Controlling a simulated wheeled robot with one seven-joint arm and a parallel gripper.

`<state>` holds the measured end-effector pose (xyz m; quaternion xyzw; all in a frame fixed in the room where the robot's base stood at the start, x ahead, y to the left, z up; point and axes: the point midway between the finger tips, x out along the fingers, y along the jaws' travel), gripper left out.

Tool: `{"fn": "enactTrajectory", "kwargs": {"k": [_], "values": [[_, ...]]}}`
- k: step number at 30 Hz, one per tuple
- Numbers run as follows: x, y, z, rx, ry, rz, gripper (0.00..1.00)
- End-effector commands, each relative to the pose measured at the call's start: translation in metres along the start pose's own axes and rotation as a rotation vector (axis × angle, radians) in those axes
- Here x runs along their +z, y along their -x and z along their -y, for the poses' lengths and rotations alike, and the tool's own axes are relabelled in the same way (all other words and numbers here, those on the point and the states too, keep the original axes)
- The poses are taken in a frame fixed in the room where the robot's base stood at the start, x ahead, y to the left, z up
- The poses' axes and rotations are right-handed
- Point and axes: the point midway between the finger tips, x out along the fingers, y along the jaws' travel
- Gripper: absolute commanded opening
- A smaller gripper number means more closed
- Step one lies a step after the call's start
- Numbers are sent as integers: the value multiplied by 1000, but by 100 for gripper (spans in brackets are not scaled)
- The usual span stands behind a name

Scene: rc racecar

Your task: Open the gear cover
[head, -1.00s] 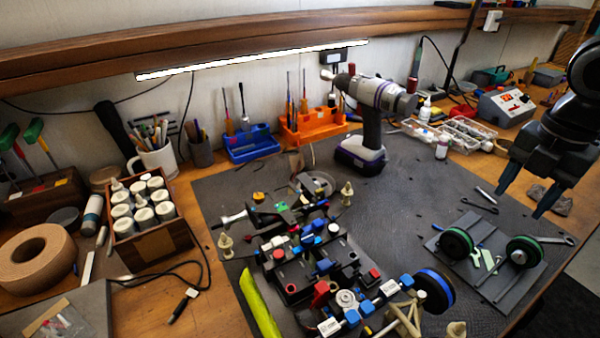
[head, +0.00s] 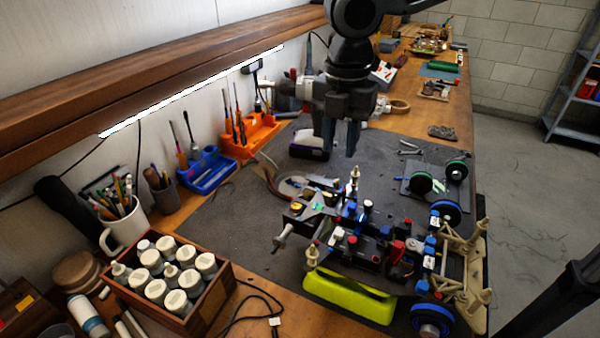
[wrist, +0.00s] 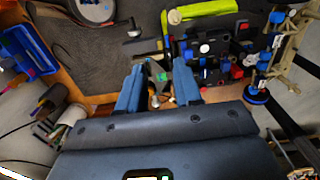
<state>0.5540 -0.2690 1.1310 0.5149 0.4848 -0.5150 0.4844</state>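The RC racecar chassis (head: 372,252) sits on the dark mat, propped on a yellow-green block (head: 348,298). It carries black, blue and red parts and also shows in the wrist view (wrist: 212,72). I cannot clearly pick out the gear cover among the small parts at the chassis's left end. My gripper (head: 340,140) is above the mat, behind the chassis in the head view, pointing down. In the wrist view its two blue-grey fingers (wrist: 158,88) are apart, with nothing held. Small parts with a green piece show between them, below and not touching.
A cordless drill (head: 309,146) stands behind my gripper, partly hidden. A wooden box of bottles (head: 217,300), a blue tool holder (head: 208,173) and an orange one (head: 262,136) line the left side. A plate with wheels (head: 436,194) lies at right.

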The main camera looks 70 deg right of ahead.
Motion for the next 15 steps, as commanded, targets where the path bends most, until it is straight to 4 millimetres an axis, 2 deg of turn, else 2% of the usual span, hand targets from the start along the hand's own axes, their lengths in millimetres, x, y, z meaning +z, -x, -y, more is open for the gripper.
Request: {"fn": "enactTrajectory", "kwargs": {"k": [9, 15], "values": [[0, -45, -1, -1, 2, -1, 34], [0, -67, -1, 0, 2, 0, 34]]}}
